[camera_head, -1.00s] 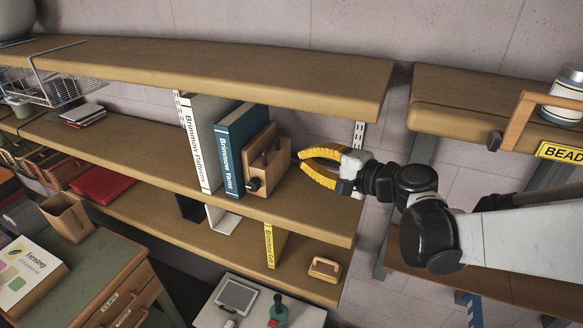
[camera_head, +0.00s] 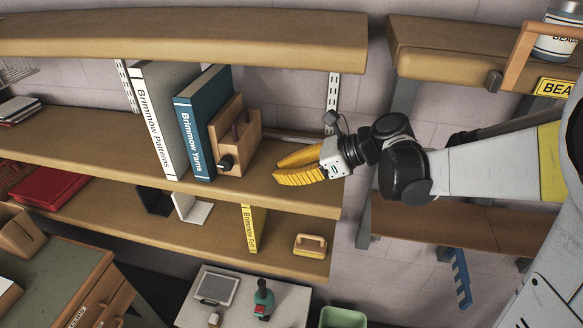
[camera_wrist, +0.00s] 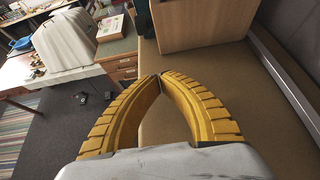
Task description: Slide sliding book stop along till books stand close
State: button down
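The sliding book stop (camera_head: 249,128) is a wooden block with a dark knob (camera_head: 226,163) low on its front. It stands on the middle shelf, right of the blue book "Brimmow Yarns" (camera_head: 194,135). The white book "Brimmow Patterns" (camera_head: 158,125) stands left of the blue one. A gap shows between the two books; the blue book is close to the stop. My gripper (camera_head: 277,176) is over the shelf to the right of the stop, apart from it. In the wrist view its yellow fingertips (camera_wrist: 159,77) meet with nothing between them. The wooden stop (camera_wrist: 205,20) shows ahead of them.
The middle shelf (camera_head: 300,200) is bare around my gripper. An upper shelf (camera_head: 200,40) overhangs the books. The lower shelf holds a yellow book (camera_head: 252,228), a white bookend (camera_head: 193,208) and a small wooden-handled block (camera_head: 310,245). A shelf upright (camera_head: 333,92) stands behind.

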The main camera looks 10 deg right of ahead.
send_near(219, 176)
notch_tip(219, 176, down, 3)
jog(key=shift+d+r, duration=0.1)
jog(key=shift+d, duration=0.05)
jog(key=shift+w+a, duration=0.2)
jog(key=shift+a, duration=0.15)
jog(key=a, duration=0.1)
jog(key=w+a, duration=0.1)
jog(key=a, duration=0.2)
jog(key=shift+w+a+b, duration=0.25)
jog(key=shift+w+b, duration=0.05)
jog(key=shift+b, duration=0.05)
jog(key=shift+d, duration=0.15)
jog(key=shift+s, duration=0.1)
jog(key=shift+d, duration=0.1)
